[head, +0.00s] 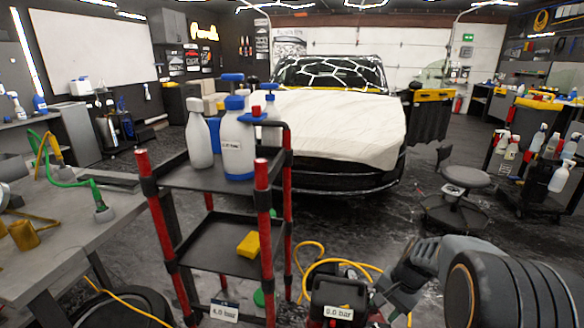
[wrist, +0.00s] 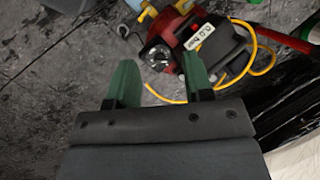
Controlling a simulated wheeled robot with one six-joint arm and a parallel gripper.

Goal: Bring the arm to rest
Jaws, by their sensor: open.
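My gripper (wrist: 160,78) shows in the wrist view with its two green fingers spread apart. Nothing is between the fingers. It points down toward the dark floor, with a compressor (wrist: 205,40) and its yellow hose beyond the fingertips. In the head view my grey arm reaches in at the lower right, beside the compressor (head: 337,298) labelled 0.0 bar. The fingertips cannot be made out clearly in the head view.
A red-posted cart (head: 213,258) holds white bottles (head: 238,140) and a yellow sponge (head: 248,244). A workbench (head: 50,235) stands at left. A covered car (head: 335,130) is behind. A stool (head: 465,178) and bottle trolley stand right. A yellow hose (head: 310,262) lies on the floor.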

